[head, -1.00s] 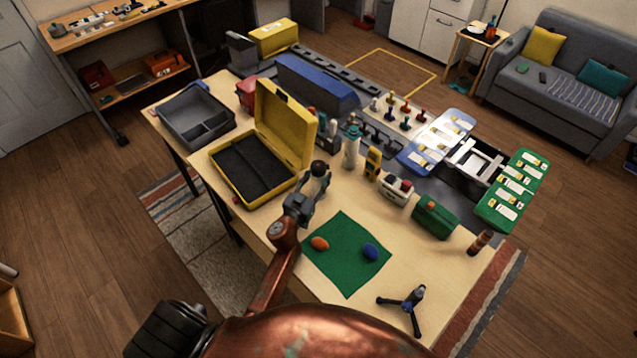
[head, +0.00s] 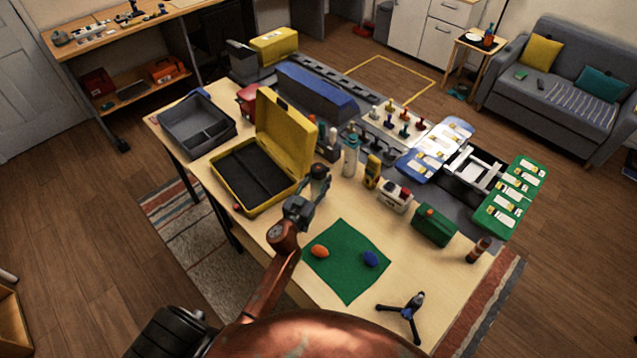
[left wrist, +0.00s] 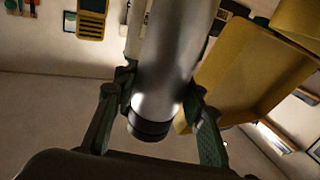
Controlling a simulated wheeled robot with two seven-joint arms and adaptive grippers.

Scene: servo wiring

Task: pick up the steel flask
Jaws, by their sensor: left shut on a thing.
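The steel flask (left wrist: 172,62) is a smooth grey metal cylinder with a black end, large in the left wrist view. My left gripper (left wrist: 158,92) is shut on it, with one finger on each side. In the head view the flask's dark top (head: 318,171) shows above my left gripper (head: 311,196), by the front right corner of the yellow case. The flask looks roughly upright there. Its lower part is hidden behind the gripper, and I cannot tell whether it touches the table. My right gripper is not in view.
The open yellow case (head: 228,192) stands just left of the gripper. A green cloth (head: 346,277) with an orange and a blue object lies in front. A teal-topped bottle (head: 351,158), a yellow meter (head: 372,172) and a white box (head: 395,198) stand to the right. A small tripod (head: 408,312) is near the front edge.

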